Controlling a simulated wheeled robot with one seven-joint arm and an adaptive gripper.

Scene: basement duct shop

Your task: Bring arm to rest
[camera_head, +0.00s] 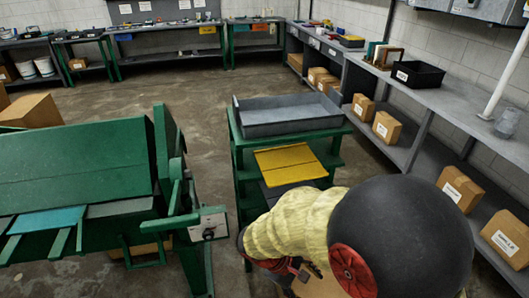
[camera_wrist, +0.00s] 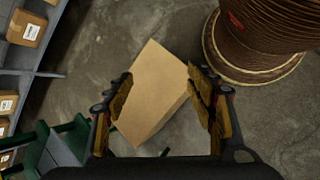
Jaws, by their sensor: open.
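My arm, with a cream ribbed sleeve and a large black rounded joint, fills the lower right of the head view and hides much of the floor there. In the wrist view my gripper (camera_wrist: 158,103) is open, with its two yellow-padded fingers apart. A plain cardboard box (camera_wrist: 152,92) shows between and beyond the fingers, standing on the concrete floor. I cannot see the fingers touching it, and nothing is held.
A green cart with a grey tray (camera_head: 290,121) and a yellow sheet (camera_head: 289,160) stands close to my arm. A green machine (camera_head: 80,170) is at left. A grey shelf bench (camera_head: 455,107) runs along the right. A brown spool (camera_wrist: 262,35) stands beside the box. Open floor lies behind the cart.

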